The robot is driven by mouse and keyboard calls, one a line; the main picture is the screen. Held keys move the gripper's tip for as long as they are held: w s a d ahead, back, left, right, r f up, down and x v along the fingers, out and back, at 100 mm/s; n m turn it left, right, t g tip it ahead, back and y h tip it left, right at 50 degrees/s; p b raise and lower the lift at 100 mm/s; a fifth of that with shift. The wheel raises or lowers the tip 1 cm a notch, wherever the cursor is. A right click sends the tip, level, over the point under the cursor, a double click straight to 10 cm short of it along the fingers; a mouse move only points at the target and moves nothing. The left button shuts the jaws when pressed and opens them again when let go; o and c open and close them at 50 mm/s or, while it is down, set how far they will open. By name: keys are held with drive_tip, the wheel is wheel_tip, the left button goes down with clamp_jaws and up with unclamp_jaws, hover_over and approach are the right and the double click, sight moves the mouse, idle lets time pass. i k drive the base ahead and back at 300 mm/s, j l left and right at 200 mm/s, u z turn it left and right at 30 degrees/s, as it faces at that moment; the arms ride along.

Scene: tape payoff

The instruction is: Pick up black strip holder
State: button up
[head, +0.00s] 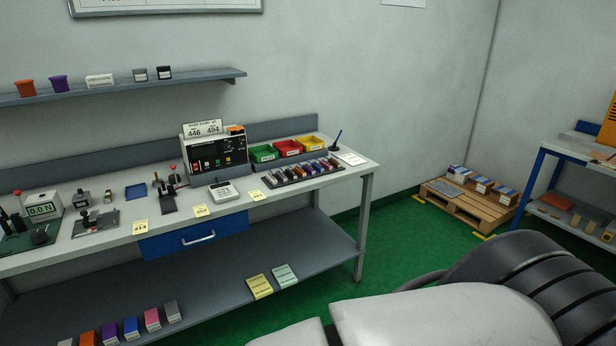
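A long dark rack (269,183) lies near the right end of the grey workbench, in front of the coloured bins. It holds a row of several small coloured pieces. It looks the most like the black strip holder, but I cannot tell for sure at this size. My gripper is not in view. Only parts of my own body show, large, at the lower right. They stand apart from the rack in the picture.
The workbench (105,236) also carries a control box (207,157), a calculator (223,192), green (263,153), red (288,148) and yellow (311,144) bins, and a pen stand (335,147). A pallet (466,208) stands in the corner. Green floor (395,240) is clear between.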

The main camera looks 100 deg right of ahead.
sight(291, 175)
drive_tip(key=z, duration=3.35)
